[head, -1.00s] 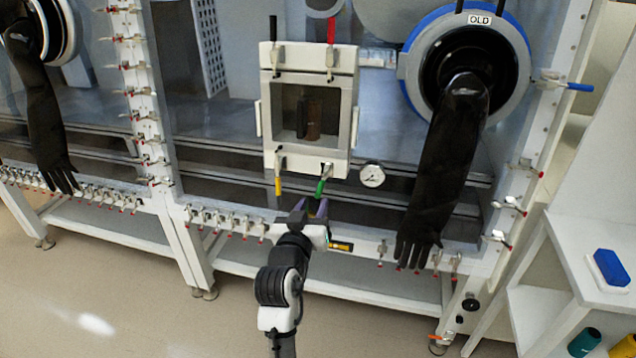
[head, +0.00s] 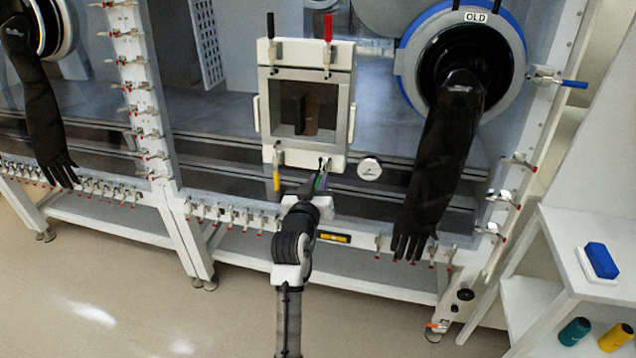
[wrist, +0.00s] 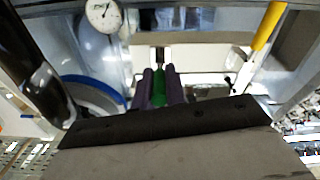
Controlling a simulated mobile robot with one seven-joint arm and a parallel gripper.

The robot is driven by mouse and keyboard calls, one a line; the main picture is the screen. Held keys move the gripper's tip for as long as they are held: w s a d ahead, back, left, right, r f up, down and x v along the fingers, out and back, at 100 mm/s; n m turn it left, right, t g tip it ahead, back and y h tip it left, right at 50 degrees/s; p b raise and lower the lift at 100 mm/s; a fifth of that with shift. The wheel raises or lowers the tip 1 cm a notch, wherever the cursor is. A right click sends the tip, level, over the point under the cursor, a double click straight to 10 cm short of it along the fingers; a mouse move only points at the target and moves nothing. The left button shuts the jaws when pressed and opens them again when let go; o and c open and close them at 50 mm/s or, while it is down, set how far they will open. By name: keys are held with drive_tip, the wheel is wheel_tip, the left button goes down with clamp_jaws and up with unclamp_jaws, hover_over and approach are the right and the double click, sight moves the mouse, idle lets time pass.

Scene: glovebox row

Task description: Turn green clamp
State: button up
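The green clamp (head: 319,182) hangs at the lower right of the small hatch frame, its handle pointing down and partly hidden by my gripper. My gripper (head: 317,183) has come up to it from below. In the wrist view the green handle (wrist: 159,88) lies between my two purple fingers (wrist: 160,84). The fingers are close together, with no clear gap beside the handle, so my gripper looks shut on it.
A yellow-handled clamp (head: 276,178) hangs to the left, and a round gauge (head: 369,169) is to the right. Black-handled (head: 270,26) and red-handled (head: 328,28) clamps are at the top of the hatch frame (head: 343,75). A black glove (head: 437,170) hangs further right.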

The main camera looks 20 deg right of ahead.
clamp_jaws()
drive_tip(key=shift+f+b, duration=0.15)
drive_tip(key=shift+b, duration=0.2)
